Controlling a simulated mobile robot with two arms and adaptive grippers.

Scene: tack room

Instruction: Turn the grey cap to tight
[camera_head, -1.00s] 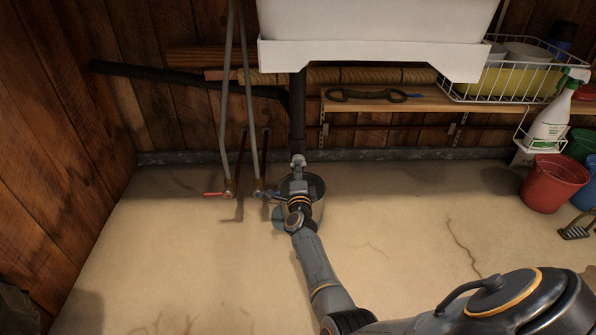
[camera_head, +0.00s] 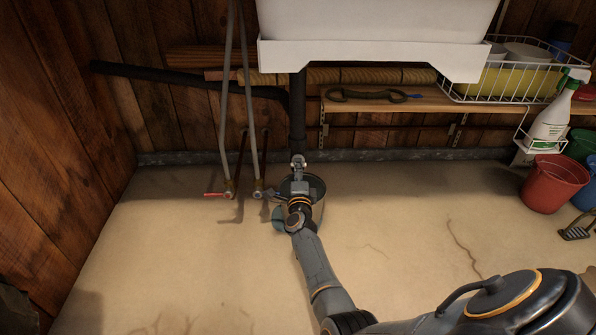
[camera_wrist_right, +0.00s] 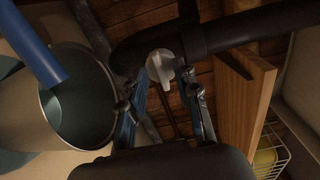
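The light grey cap (camera_wrist_right: 160,68) with a flat tab is at the black drain pipe in the right wrist view. In the head view a small grey piece (camera_head: 298,160) shows at the foot of the black vertical pipe (camera_head: 297,110), just beyond my right gripper (camera_head: 299,172). In the wrist view the two fingers of my right gripper (camera_wrist_right: 164,80) stand apart, one on each side of the cap, with gaps visible between them and it. The cap's far side is hidden. My left gripper is not in view.
A bucket (camera_wrist_right: 98,125) stands on the floor beside and under my right gripper. The white sink (camera_head: 370,55) hangs above. Floor in front is clear; a red bucket (camera_head: 552,183) stands right.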

